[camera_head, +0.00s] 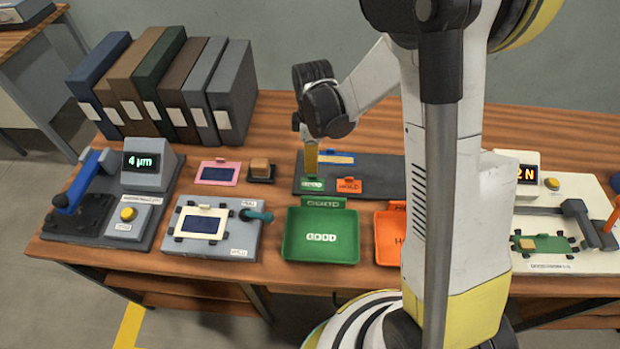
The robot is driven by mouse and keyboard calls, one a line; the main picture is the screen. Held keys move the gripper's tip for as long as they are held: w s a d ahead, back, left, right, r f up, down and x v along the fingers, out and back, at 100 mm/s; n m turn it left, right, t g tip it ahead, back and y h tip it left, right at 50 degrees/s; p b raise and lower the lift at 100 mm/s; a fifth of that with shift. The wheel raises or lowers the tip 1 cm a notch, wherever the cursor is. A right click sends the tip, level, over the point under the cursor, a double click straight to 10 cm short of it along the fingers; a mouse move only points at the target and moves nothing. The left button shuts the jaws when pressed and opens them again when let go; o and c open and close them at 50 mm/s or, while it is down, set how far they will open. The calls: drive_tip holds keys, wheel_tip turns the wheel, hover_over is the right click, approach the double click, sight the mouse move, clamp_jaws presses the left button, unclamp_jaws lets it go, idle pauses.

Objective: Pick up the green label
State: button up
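The green label (312,185) is a small tag with white lettering. It lies at the front left of a dark grey mat (383,170). My gripper (311,168) points down from above, with its yellow fingertip end at or just over the label's back edge. I cannot tell whether it touches the label, or whether the fingers are apart. An orange label (349,186) lies to the right of the green one.
A blue and yellow piece (338,157) lies behind the labels. A green tray (290,235) marked GOOD and an orange tray (386,251) stand in front. A small block (260,164) sits left. Folders (232,92) stand behind; a device (152,166) stands far left.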

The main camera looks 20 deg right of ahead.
sight(313, 176)
drive_tip(key=f+b, duration=0.1)
drive_tip(key=f, duration=0.1)
drive_tip(key=f+b, duration=0.1)
drive_tip(key=f, duration=0.2)
drive_tip(key=f+b, duration=0.1)
drive_tip(key=f, duration=0.2)
drive_tip(key=shift+w+d+f+b, duration=0.2)
drive_tip(key=shift+w+b, duration=0.1)
drive_tip(key=shift+b, duration=0.1)
drive_tip(key=shift+r, duration=0.1)
drive_tip(key=shift+c, duration=0.2)
clamp_jaws()
